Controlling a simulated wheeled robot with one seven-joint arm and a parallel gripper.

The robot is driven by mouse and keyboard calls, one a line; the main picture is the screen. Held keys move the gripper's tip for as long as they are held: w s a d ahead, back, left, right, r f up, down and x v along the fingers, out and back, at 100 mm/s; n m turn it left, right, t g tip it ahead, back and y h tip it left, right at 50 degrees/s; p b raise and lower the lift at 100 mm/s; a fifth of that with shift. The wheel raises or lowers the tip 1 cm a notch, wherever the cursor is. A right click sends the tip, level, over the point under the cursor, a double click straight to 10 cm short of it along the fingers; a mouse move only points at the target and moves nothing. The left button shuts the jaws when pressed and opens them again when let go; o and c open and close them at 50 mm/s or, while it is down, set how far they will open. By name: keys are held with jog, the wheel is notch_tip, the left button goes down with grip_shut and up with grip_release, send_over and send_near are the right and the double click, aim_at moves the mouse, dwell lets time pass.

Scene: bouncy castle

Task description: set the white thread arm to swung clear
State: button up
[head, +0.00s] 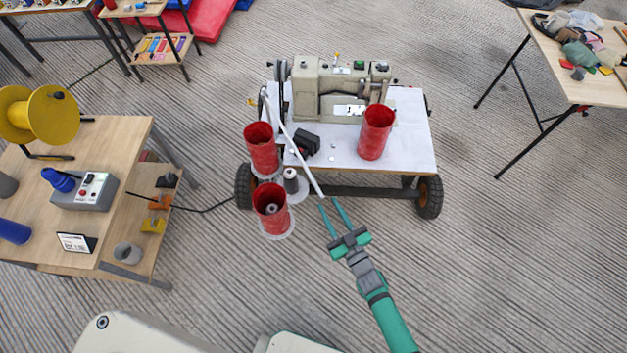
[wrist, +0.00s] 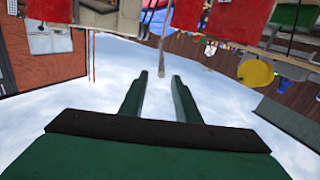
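The white thread arm (head: 294,143) is a thin white rod on the left side of the sewing machine cart. In the wrist view a thin greyish rod (wrist: 164,40), apparently this arm, ends close to the gap between the fingertips. My gripper (head: 329,201) is green, with two fingers apart. Its tips are just in front of the arm's free end; I cannot tell whether they touch. The open fingers also show in the wrist view (wrist: 160,76), with nothing gripped.
The wheeled cart (head: 415,150) carries a sewing machine (head: 310,90) and a red cone (head: 376,132). Two more red cones (head: 262,150) and a grey spool (head: 291,181) stand at its left. A wooden workbench (head: 118,140) is left, another table (head: 590,88) right. The floor in front is clear.

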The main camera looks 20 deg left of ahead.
aim_at(313, 180)
jog(key=x, duration=1.1)
jog(key=shift+a+f, duration=0.15)
jog(key=shift+a, duration=0.2)
jog(key=shift+c, duration=0.3)
grip_shut()
